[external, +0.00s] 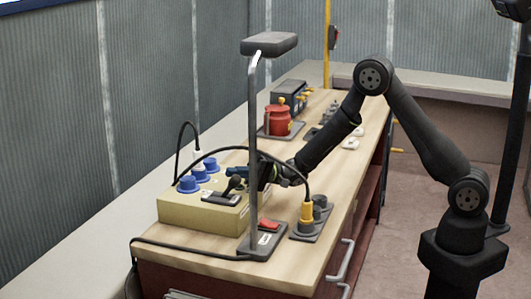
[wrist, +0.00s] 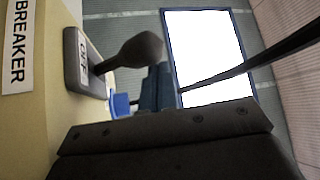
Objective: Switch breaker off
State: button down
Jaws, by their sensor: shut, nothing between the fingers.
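The breaker is a dark switch plate with a black, round-ended lever (wrist: 140,49) on the yellow-beige box (external: 178,212). In the external view the lever (external: 233,184) stands on the box top. My gripper (external: 236,171) is shut and empty, close behind the lever. Its blue fingers also show in the wrist view (wrist: 158,88), just beyond the lever knob; contact cannot be told.
Blue plugs (external: 189,183) stand at the box's left. A lamp-like post (external: 253,120) rises in front of my gripper. A black cable arches over the box to a yellow plug (external: 306,213). A red switch (external: 269,225) and red canister (external: 278,120) are on the bench.

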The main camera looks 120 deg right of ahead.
jog(key=shift+s+a+f, duration=0.2)
jog(key=shift+s+a, duration=0.05)
jog(key=shift+a, duration=0.1)
dwell(0.5)
jog(key=shift+s+f, duration=0.1)
jog(key=v, duration=1.7)
jog(key=shift+s, duration=0.15)
